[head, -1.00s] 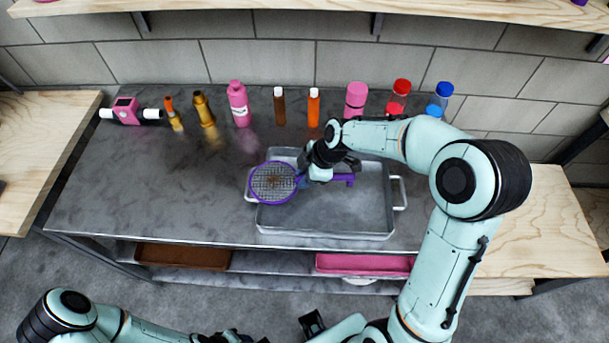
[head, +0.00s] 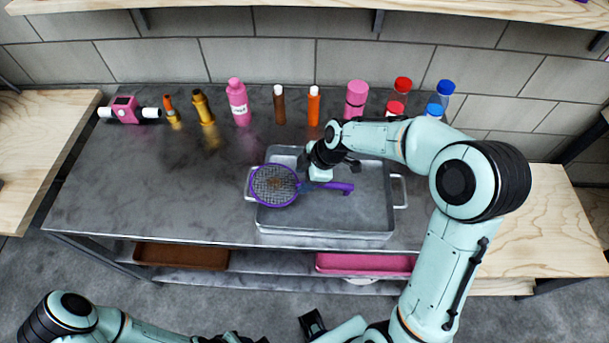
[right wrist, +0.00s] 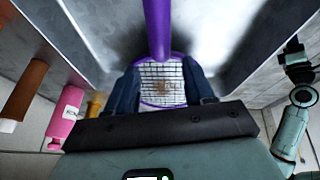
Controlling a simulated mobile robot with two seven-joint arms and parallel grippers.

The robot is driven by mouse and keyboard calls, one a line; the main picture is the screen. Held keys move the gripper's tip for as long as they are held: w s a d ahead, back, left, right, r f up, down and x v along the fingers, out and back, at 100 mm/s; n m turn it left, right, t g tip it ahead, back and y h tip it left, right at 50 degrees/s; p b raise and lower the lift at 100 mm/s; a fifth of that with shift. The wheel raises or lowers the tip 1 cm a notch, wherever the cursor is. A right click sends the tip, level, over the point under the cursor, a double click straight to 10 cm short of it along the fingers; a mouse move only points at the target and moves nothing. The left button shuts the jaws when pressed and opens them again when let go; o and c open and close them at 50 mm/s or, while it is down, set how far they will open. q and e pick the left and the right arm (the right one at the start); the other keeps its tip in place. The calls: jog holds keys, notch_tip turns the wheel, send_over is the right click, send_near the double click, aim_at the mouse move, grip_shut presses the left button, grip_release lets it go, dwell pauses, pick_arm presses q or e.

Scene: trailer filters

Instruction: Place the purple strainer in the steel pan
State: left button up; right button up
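The purple strainer (head: 274,186) lies across the left part of the steel pan (head: 350,222), its round mesh head overlapping the pan's left rim and its handle (head: 335,186) over the pan's inside. Whether it touches the pan floor is unclear. My right gripper (head: 328,164) is just behind the handle, its fingers spread and apart from it. My left gripper (head: 232,338) is at the bottom edge, partly cut off.
Along the back of the counter stand several bottles, including a pink one (head: 238,102) and an orange one (head: 313,106), and red- and blue-lidded jars. A brown tray (head: 182,256) and a pink tray (head: 365,264) are on the shelf below.

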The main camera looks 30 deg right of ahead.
jog(key=shift+r+p, duration=0.35)
jog(key=v, duration=1.2)
dwell(0.8)
